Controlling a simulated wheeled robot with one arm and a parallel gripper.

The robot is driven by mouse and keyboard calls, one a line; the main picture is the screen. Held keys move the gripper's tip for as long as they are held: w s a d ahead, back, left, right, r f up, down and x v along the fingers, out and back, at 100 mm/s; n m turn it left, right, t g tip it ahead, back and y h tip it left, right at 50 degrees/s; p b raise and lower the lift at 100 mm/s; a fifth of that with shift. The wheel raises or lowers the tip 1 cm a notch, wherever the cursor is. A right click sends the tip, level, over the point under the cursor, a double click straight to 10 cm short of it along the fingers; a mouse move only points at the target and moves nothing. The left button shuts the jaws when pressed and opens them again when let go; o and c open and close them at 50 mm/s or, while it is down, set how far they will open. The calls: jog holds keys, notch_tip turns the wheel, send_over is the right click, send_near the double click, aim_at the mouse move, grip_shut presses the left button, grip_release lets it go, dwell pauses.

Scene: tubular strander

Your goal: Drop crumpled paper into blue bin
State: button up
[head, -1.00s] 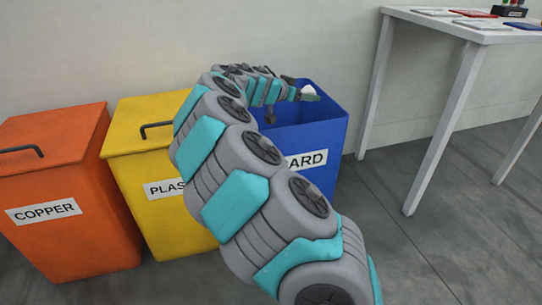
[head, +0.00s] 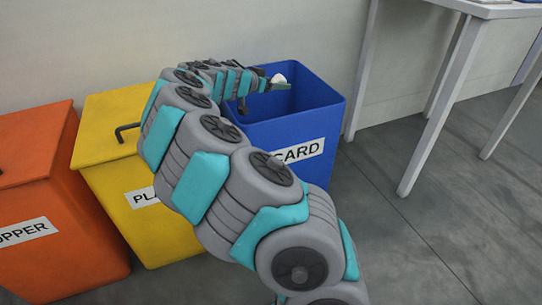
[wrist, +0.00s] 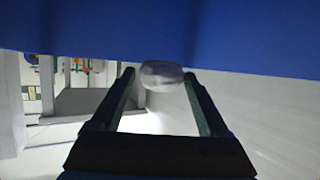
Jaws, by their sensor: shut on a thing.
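The crumpled paper (head: 279,79) is a small whitish lump at the tip of my gripper (head: 283,83). In the wrist view the paper (wrist: 162,74) sits between the ends of the two fingers, and my gripper (wrist: 161,82) is shut on it. The blue bin (head: 325,120) is open at the top and carries a label reading "CARD", partly hidden by my arm. In the head view the gripper and paper appear over the bin's opening, near its back. Their exact height against the rim is hard to tell. The bin's inside bottom is hidden.
A yellow bin (head: 110,150) with a closed, handled lid stands left of the blue bin. An orange bin (head: 50,160) stands further left. A white table (head: 480,8) stands to the right, with bare grey floor before it. A wall is behind.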

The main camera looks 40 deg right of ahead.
jog(key=shift+f, duration=0.4)
jog(key=o, duration=1.2)
jog(key=shift+c, duration=0.2)
jog(key=shift+r, duration=0.1)
jog(key=shift+s+a+r, duration=0.15)
jog(key=shift+s+r, duration=0.05)
jog(key=shift+r, duration=0.7)
jog(key=shift+s+a+r, duration=0.15)
jog(key=shift+r, duration=0.75)
jog(key=s+a, duration=0.3)
jog(key=s, duration=0.3)
jog(key=s+a+r, duration=0.1)
jog(key=s+a, duration=0.3)
jog(key=s, duration=0.3)
jog(key=shift+a+p, duration=0.25)
jog(key=shift+p, duration=0.1)
jog(key=shift+s+r, duration=0.1)
